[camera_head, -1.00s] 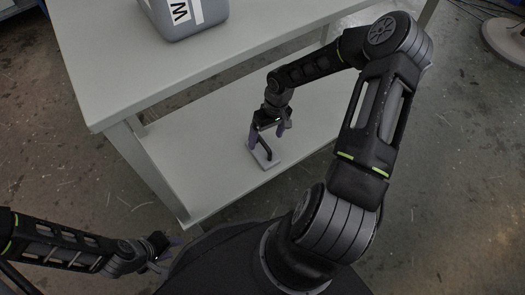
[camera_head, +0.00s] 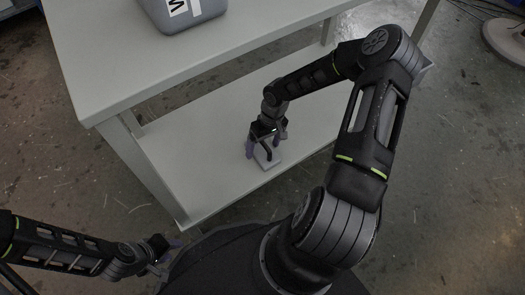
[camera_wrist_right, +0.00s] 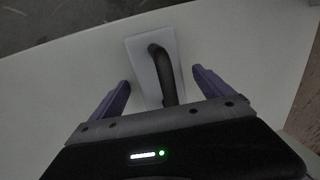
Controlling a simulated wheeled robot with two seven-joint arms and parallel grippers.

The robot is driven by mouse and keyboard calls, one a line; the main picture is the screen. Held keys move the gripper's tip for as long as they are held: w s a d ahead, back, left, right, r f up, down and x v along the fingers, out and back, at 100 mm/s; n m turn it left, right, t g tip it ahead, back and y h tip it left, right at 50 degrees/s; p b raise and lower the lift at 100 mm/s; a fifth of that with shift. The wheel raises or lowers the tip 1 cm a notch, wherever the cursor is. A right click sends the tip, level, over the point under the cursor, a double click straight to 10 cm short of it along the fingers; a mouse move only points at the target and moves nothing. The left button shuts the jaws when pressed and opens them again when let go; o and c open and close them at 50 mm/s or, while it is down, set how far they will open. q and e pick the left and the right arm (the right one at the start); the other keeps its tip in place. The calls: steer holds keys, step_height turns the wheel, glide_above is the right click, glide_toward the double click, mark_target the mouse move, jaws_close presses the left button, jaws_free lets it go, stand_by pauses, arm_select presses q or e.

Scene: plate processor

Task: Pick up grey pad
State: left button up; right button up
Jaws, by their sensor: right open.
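The grey pad (camera_head: 269,164) lies on the lower shelf of the table, a flat light grey plate with a dark curved handle on top. My right gripper (camera_head: 265,154) is over it, pointing down, with its fingers on either side of the handle. In the right wrist view the pad (camera_wrist_right: 143,68) and its dark handle (camera_wrist_right: 163,67) show between the open purple fingers of the right gripper (camera_wrist_right: 160,88); the fingers look apart from the handle. My left gripper (camera_head: 170,252) is at the lower left, away from the pad; its finger opening is too small to tell.
A table leg (camera_head: 150,165) is left of my right gripper. The shelf around the pad is clear.

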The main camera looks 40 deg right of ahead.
steer(key=shift+c, duration=0.2)
steer(key=c, duration=1.5)
steer(key=shift+o, duration=0.2)
steer(key=shift+r, duration=0.1)
steer(key=shift+r+p, duration=0.5)
steer(key=shift+r, duration=0.25)
steer(key=shift+r+p, duration=0.55)
steer(key=shift+r, duration=0.4)
steer(key=s, duration=0.2)
steer(key=shift+s+r+p, duration=0.15)
steer(key=shift+s+p, duration=0.2)
steer(key=shift+p, duration=0.05)
steer(key=s, duration=1.5)
steer(key=shift+s+a+f, duration=0.2)
